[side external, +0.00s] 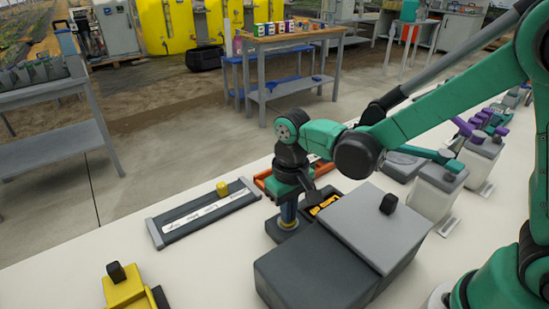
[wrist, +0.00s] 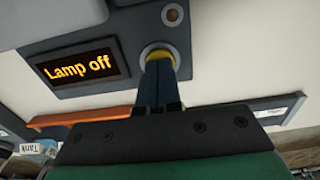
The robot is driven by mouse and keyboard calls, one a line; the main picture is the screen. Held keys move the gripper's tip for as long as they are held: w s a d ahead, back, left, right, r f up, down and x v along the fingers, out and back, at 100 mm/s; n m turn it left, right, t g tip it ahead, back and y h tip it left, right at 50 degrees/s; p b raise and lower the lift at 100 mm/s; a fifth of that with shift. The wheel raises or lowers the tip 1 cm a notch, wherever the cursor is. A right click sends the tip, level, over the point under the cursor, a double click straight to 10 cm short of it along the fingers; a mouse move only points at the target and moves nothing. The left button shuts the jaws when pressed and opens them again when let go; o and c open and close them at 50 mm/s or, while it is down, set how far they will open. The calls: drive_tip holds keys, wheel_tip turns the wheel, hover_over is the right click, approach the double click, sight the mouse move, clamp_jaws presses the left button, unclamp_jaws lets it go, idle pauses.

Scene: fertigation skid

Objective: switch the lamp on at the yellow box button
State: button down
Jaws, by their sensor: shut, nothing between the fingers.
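My gripper (side external: 288,214) points down over a dark grey panel box (side external: 293,233), fingers shut and empty. In the wrist view the fingertips (wrist: 159,62) cover the middle of a round yellow button (wrist: 160,53) in a pale ring. Whether they touch or press it I cannot tell. Left of it a black display (wrist: 76,67) reads "Lamp off" in orange; it also shows in the side view (side external: 322,204). A small round lamp-like fitting (wrist: 172,15) on the panel looks unlit. A separate yellow box (side external: 125,288) with a black knob on top stands at the front left.
A large grey box (side external: 365,225) with a black knob stands close right of my gripper. A grey slide rail (side external: 203,213) with a yellow knob lies to the left. An orange-edged tray (side external: 268,187) lies behind.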

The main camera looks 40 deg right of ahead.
idle(0.3)
drive_tip(key=shift+r, duration=3.45)
drive_tip(key=shift+s+d+r+t, duration=0.5)
drive_tip(key=shift+s+d+t, duration=0.35)
drive_tip(key=shift+d+t, duration=0.4)
drive_tip(key=shift+s+d+r+t, duration=0.55)
drive_tip(key=shift+s+d+t, duration=0.3)
drive_tip(key=shift+d+t, duration=0.4)
drive_tip(key=shift+s+d+r+t, duration=0.5)
drive_tip(key=shift+s+d+t, duration=0.35)
drive_tip(key=shift+d+t, duration=0.4)
drive_tip(key=shift+d, duration=0.15)
